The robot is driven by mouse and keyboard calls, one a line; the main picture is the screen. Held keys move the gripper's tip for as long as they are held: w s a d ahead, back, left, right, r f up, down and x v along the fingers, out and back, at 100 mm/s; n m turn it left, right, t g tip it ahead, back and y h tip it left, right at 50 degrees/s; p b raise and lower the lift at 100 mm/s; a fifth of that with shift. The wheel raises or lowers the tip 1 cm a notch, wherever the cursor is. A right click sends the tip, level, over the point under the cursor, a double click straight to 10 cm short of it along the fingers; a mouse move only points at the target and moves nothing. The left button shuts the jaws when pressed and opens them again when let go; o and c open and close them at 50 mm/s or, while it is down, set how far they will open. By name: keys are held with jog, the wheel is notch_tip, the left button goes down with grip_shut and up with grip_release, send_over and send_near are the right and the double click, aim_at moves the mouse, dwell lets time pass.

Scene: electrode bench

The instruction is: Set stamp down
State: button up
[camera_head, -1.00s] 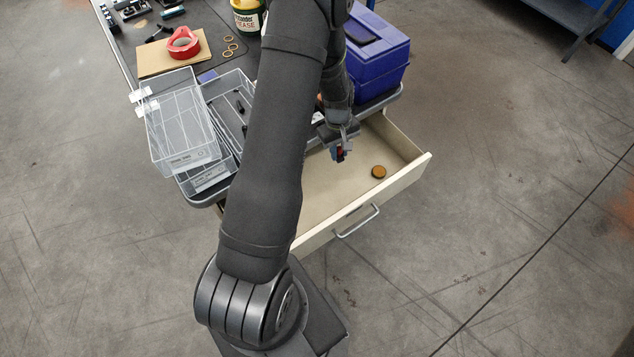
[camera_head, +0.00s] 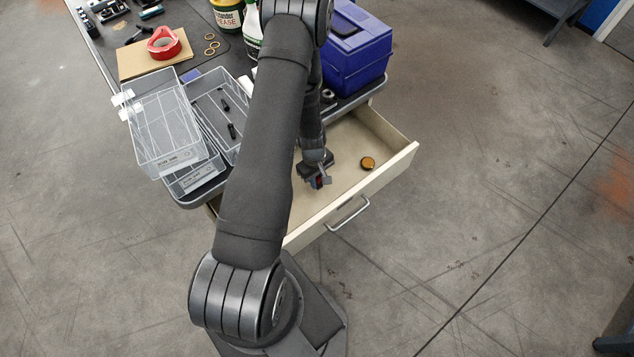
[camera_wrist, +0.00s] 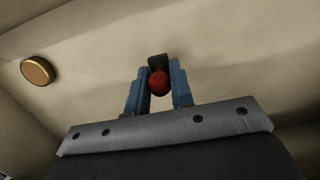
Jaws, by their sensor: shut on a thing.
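My gripper (camera_head: 320,182) is low inside the open drawer (camera_head: 340,187), left of its middle in the head view. In the wrist view its two blue fingers (camera_wrist: 158,88) are shut on the stamp (camera_wrist: 158,83), which shows a round red knob and a dark block beyond it. I cannot tell whether the stamp touches the drawer floor. In the head view only a small red spot of the stamp shows between the fingers. A round orange-brown disc with a dark rim (camera_head: 367,163) lies in the drawer to the right, apart from the gripper; it also shows at upper left in the wrist view (camera_wrist: 38,71).
The drawer's front wall with its handle (camera_head: 348,213) stands nearest. The drawer floor around the disc is bare.

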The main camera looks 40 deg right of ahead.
jog(key=shift+f, duration=1.35)
jog(key=o, duration=0.8)
jog(key=shift+f, duration=0.1)
jog(key=r, duration=0.4)
jog(key=w+r, duration=0.1)
jog(key=r, duration=0.7)
jog(key=shift+w+r, duration=0.1)
jog(key=shift+w, duration=0.15)
jog(key=f, duration=0.4)
jog(key=s+f, duration=0.1)
jog(key=f, duration=0.7)
jog(key=shift+s+f, duration=0.15)
jog(key=shift+s, duration=0.1)
